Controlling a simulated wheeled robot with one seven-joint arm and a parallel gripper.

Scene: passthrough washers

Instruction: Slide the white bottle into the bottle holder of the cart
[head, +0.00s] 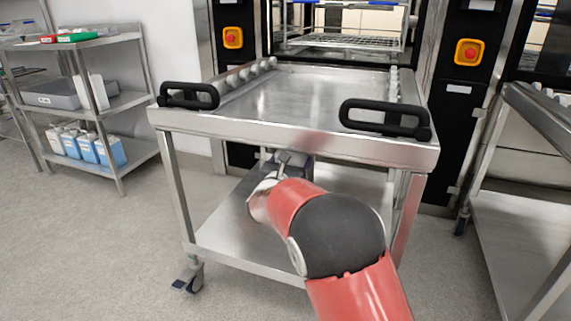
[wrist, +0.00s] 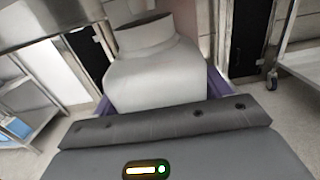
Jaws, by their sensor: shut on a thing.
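The white bottle (wrist: 155,78) fills the middle of the wrist view, with its broad shoulder and neck towards the top of the picture. My gripper (wrist: 158,92) is shut on it, with a purple finger at each side. In the head view my gripper (head: 290,168) is low, under the front edge of the steel cart (head: 320,95), between its top and lower shelf. My arm and the cart top hide the bottle there. I cannot make out the bottle holder in either view.
Two black handles (head: 190,95) (head: 385,118) stick out at the cart's front. A shelf rack (head: 125,103) with blue and white bottles stands at left. Another steel trolley (head: 540,120) stands close at right. The floor at front left is clear.

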